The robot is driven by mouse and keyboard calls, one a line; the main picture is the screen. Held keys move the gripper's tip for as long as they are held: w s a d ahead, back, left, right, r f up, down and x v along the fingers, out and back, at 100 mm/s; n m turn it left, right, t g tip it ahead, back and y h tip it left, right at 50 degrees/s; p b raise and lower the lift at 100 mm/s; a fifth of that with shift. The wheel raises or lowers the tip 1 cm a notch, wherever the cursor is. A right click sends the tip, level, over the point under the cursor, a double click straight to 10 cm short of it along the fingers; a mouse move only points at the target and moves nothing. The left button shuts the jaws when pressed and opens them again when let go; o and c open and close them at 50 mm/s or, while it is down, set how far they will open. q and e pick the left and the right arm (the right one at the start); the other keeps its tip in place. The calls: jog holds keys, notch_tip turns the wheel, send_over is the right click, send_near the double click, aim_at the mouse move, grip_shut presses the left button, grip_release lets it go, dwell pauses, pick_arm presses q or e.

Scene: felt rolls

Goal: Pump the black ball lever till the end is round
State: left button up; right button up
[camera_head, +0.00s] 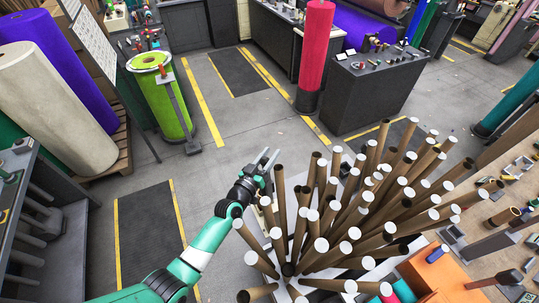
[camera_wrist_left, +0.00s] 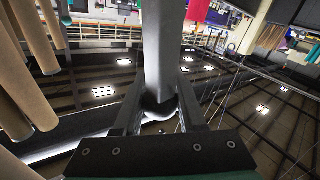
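My left gripper (camera_head: 268,158) reaches in beside the left edge of a bundle of brown cardboard tubes (camera_head: 345,215). Its two fingers are apart. In the left wrist view its fingers (camera_wrist_left: 158,112) also stand apart, with a thick grey column behind the gap; nothing is clearly gripped. At the lower right, a rod with a dark rounded end (camera_head: 512,277) lies over the wooden bench; I cannot tell whether this is the black ball lever. No roll end being shaped can be made out. My right gripper is not in view.
A lime green roll (camera_head: 160,100) on a stand and a red roll (camera_head: 315,50) stand behind. Grey floor (camera_head: 230,130) with dark mats is clear at centre left.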

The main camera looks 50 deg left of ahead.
pick_arm(q)
grip_shut()
jog(key=shift+a, duration=0.1)
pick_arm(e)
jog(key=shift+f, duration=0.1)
